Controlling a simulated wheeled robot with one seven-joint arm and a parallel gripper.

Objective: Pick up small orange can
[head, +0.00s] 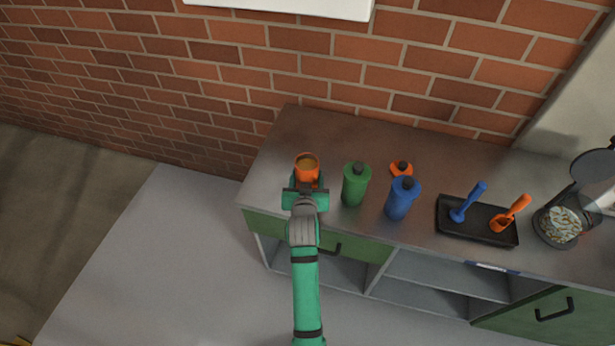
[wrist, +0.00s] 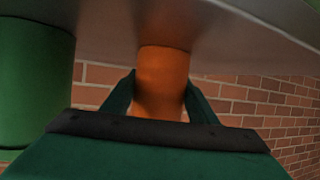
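The small orange can (head: 307,167) is an open-topped cylinder with a brownish top. It stands near the left end of the grey counter (head: 345,133). My gripper (head: 306,183) is at the can's near side, with its green fingers reaching along both sides of it. In the wrist view, where the counter appears at the top, the can (wrist: 162,80) sits between the two fingertips (wrist: 160,88). No clear gap shows between fingers and can, but I cannot tell whether they press on it. The can's lower part is partly hidden by my gripper in the head view.
A green bottle (head: 355,185) stands close to the right of the can. Farther right are a blue bottle (head: 401,199), an orange container with a dark cap (head: 401,169), a black tray (head: 478,222) with blue and orange tools, and a dark container (head: 558,226). A brick wall (head: 320,72) rises behind.

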